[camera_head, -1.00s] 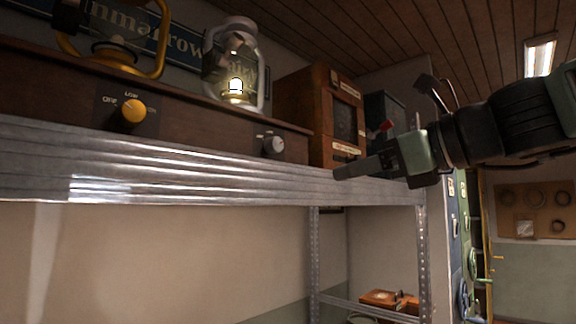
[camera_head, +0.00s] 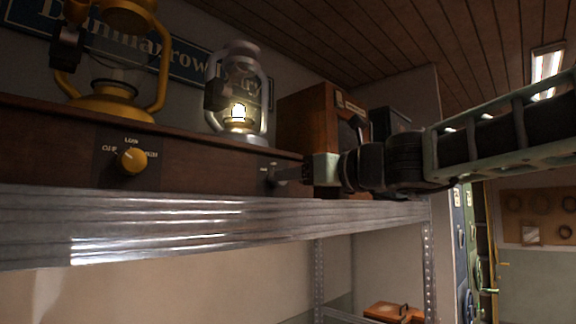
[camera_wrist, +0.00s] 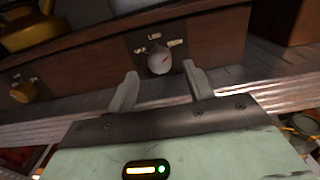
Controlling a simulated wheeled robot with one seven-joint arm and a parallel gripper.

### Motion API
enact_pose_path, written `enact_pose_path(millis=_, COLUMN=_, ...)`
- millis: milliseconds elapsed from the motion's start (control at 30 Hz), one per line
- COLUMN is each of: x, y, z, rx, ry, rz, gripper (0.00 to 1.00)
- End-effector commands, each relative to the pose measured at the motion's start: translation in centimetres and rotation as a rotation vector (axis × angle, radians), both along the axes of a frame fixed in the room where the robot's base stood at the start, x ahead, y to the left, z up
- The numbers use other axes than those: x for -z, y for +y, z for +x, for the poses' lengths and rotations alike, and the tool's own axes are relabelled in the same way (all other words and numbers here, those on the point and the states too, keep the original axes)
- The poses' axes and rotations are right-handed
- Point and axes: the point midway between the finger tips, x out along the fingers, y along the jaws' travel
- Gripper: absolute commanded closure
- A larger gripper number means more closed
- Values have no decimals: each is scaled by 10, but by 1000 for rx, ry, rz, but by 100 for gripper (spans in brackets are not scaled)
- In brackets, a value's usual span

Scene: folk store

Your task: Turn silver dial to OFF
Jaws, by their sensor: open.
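The silver dial (camera_wrist: 159,62) is on a dark plate on the front of a wooden panel (camera_head: 60,150). In the head view my gripper (camera_head: 285,174) largely hides the dial. A lit silver lantern (camera_head: 240,95) stands on the panel's top above the dial.
A yellow dial (camera_head: 131,160) is on the same panel to the left, below a yellow lantern (camera_head: 115,65). A wooden box (camera_head: 305,120) stands to the right, close to my gripper. The metal shelf edge (camera_head: 200,228) runs below the panel.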

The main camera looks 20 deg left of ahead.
Motion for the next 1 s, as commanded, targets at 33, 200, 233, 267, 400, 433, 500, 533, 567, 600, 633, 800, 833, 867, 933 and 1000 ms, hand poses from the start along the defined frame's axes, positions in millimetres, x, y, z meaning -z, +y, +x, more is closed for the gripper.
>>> enact_pose_path(millis=33, x=-3, y=8, z=3, rx=-1, ry=2, rz=-1, gripper=48)
enact_pose_path(millis=200, x=-2, y=23, z=10, rx=0, ry=0, rz=-1, gripper=48)
enact_pose_path(millis=233, x=-1, y=25, z=11, rx=0, ry=0, rz=-1, gripper=48)
enact_pose_path(millis=267, x=-1, y=26, z=11, rx=1, ry=0, rz=-1, gripper=48)
enact_pose_path(millis=400, x=0, y=28, z=12, rx=1, ry=-1, rz=0, gripper=48)
enact_pose_path(millis=433, x=0, y=29, z=12, rx=1, ry=-1, rz=0, gripper=48)
enact_pose_path(millis=500, x=0, y=28, z=12, rx=1, ry=-1, rz=0, gripper=48)
enact_pose_path(millis=533, x=0, y=28, z=12, rx=1, ry=-1, rz=0, gripper=48)
enact_pose_path(millis=567, x=0, y=28, z=12, rx=1, ry=-1, rz=0, gripper=48)
enact_pose_path(millis=600, x=0, y=28, z=12, rx=1, ry=-1, rz=0, gripper=51)
enact_pose_path(millis=633, x=0, y=28, z=12, rx=1, ry=-1, rz=0, gripper=59)
enact_pose_path(millis=800, x=0, y=28, z=12, rx=1, ry=-1, rz=0, gripper=92)
enact_pose_path(millis=833, x=0, y=28, z=12, rx=1, ry=-1, rz=0, gripper=92)
enact_pose_path(millis=867, x=0, y=28, z=12, rx=1, ry=-1, rz=0, gripper=92)
enact_pose_path(millis=933, x=0, y=28, z=12, rx=1, ry=-4, rz=-2, gripper=92)
enact_pose_path(millis=1000, x=1, y=28, z=12, rx=0, ry=-10, rz=-4, gripper=92)
